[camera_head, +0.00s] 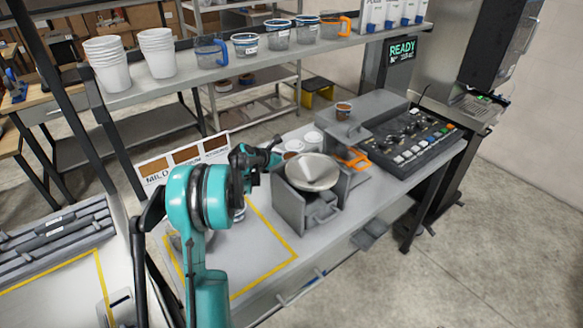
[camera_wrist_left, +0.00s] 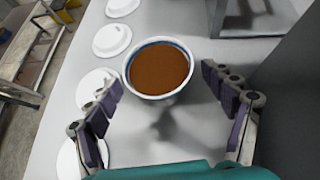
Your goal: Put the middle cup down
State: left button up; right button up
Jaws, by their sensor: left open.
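A white cup with a blue inner rim and brown contents (camera_wrist_left: 160,70) stands upright between and just beyond the fingertips of my left gripper (camera_wrist_left: 162,82) in the left wrist view. The fingers are open, with a gap on each side of the cup. In the head view my left gripper (camera_head: 272,156) is over the counter behind the grey stand with the metal funnel (camera_head: 312,170). There a small brown patch beyond it looks like the same cup, mostly hidden. My right gripper is not in view.
Several white lids (camera_wrist_left: 112,40) lie in a row left of the cup. A small brown-filled cup (camera_head: 343,110) stands on the grey dispenser (camera_head: 372,117). A shelf (camera_head: 240,66) above holds stacked and handled cups. The yellow-outlined counter area (camera_head: 262,262) has bare room.

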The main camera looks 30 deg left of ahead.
pick_arm(q)
jog(key=x, duration=0.2)
jog(key=shift+w+f, duration=0.2)
jog(key=shift+f, duration=0.05)
jog(key=shift+r, duration=0.1)
jog(key=shift+s, duration=0.1)
jog(key=c, duration=1.5)
